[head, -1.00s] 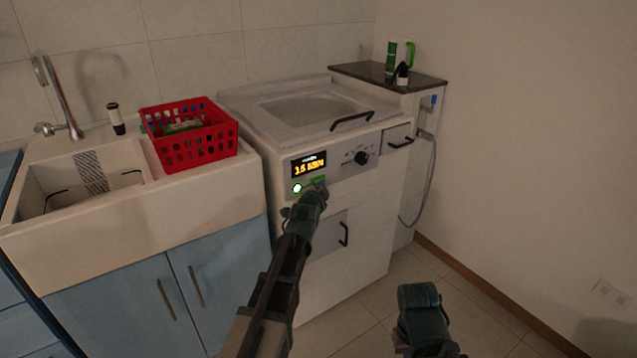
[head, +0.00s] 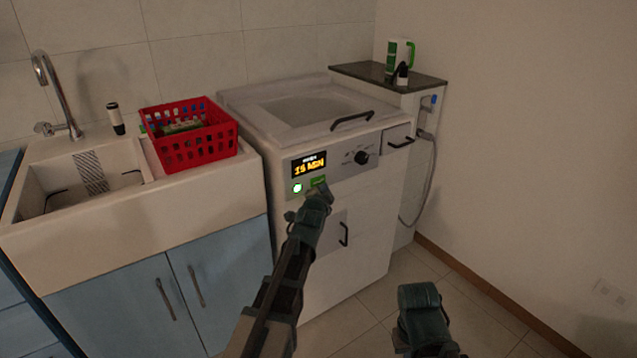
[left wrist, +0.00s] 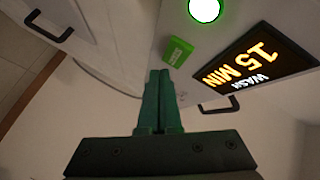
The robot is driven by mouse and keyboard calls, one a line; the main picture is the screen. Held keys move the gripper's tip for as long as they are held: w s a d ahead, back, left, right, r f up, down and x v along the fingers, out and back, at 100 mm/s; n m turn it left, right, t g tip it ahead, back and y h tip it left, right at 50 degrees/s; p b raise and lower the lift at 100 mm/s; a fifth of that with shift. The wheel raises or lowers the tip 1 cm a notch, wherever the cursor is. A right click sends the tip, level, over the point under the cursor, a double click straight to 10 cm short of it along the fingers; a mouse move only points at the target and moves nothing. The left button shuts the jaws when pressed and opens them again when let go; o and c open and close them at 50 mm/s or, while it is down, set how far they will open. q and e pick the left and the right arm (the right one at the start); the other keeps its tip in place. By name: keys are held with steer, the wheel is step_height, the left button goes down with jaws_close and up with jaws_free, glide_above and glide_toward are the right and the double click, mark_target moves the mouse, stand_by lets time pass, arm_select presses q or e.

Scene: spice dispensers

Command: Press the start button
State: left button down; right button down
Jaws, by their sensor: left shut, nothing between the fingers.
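The start button is most likely the green rectangular one (head: 318,181) on the front panel of the white washing machine (head: 345,265); it also shows in the left wrist view (left wrist: 177,51), its small lettering hard to read. A glowing round green-white light (head: 297,188) sits left of it, below a display (head: 309,165) reading 15 MIN. My left gripper (head: 327,189) is shut and empty, its tips just below and right of the button. In the left wrist view the closed fingers (left wrist: 159,74) end close to the button; I cannot tell whether they touch it. My right gripper (head: 422,297) is low in the head view, its fingers not clear.
A red basket (head: 188,140) stands beside the sink (head: 120,215) on the left. A dark-topped shelf (head: 430,81) holds bottles at the right. The floor at right is open.

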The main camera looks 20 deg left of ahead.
arm_select(q)
steer(key=shift+s+d, duration=0.7)
steer(key=shift+d, duration=0.2)
steer(key=shift+s+d, duration=0.7)
steer(key=shift+d, duration=0.15)
steer(key=s+d+f+n+g+h, duration=0.15)
steer(key=s+d+f+g, duration=0.25)
steer(key=s+d+f, duration=0.4)
steer(key=s+d+f+n+g+y, duration=0.1)
steer(key=s+d+f+n+g, duration=0.2)
steer(key=s+f+g, duration=0.45)
steer(key=s+d+f+n+g, duration=0.1)
steer(key=s+d+g, duration=0.1)
steer(key=s, duration=0.7)
steer(key=s+d+n+g, duration=0.1)
steer(key=s+d+g, duration=0.15)
steer(key=s, duration=0.75)
step_height(320, 180, up, 28)
steer(key=p, duration=2.8)
steer(key=shift+w+d+r+t+p, duration=0.2)
steer(key=shift+w+t+p, duration=0.05)
steer(key=shift+t+p, duration=0.1)
